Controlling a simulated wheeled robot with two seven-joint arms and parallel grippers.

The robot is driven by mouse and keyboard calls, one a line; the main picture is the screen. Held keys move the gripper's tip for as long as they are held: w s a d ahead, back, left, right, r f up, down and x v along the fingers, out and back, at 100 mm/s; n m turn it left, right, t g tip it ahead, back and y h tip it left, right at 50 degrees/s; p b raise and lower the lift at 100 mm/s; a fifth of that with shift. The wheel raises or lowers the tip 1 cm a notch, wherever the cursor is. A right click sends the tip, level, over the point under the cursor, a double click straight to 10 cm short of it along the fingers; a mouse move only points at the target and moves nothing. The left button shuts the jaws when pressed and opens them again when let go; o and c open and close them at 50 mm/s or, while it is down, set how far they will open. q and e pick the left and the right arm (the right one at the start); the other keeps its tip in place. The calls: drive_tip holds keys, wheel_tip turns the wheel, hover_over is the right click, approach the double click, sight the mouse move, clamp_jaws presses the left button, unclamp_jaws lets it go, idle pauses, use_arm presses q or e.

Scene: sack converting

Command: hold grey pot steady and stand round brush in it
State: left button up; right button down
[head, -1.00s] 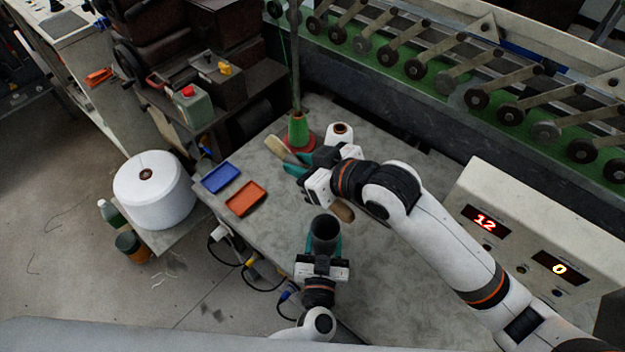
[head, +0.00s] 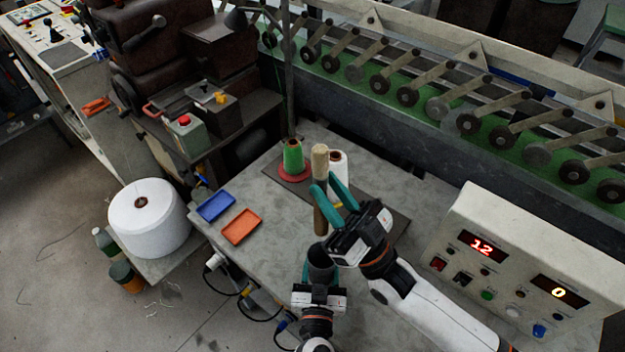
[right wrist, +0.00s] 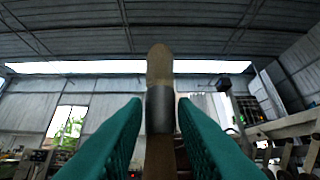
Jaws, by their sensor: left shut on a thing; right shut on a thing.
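The round brush (head: 320,163) stands about upright in the head view, pale bristle end up and brown handle down. My right gripper (head: 326,185) is shut on it. In the right wrist view, the brush (right wrist: 160,105) rises between the two teal fingers, its grey band and tan end above them. The grey pot (head: 320,264) is upright near the table's front edge. My left gripper (head: 320,282) is shut on the pot from the near side. The handle's lower end shows just above the pot's mouth; I cannot tell whether it enters. My right gripper partly covers the pot's right side.
A green cone (head: 293,156) on a red base and a white spool (head: 338,168) stand behind the brush. A blue tray (head: 216,206) and an orange tray (head: 242,227) lie to the left. A control box (head: 500,255) stands at the right.

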drive_tip(key=shift+s+d, duration=0.4)
wheel_tip(320, 180, down, 14)
idle(1.2)
drive_tip(key=shift+r, duration=0.1)
drive_tip(key=c, duration=1.1)
unclamp_jaws()
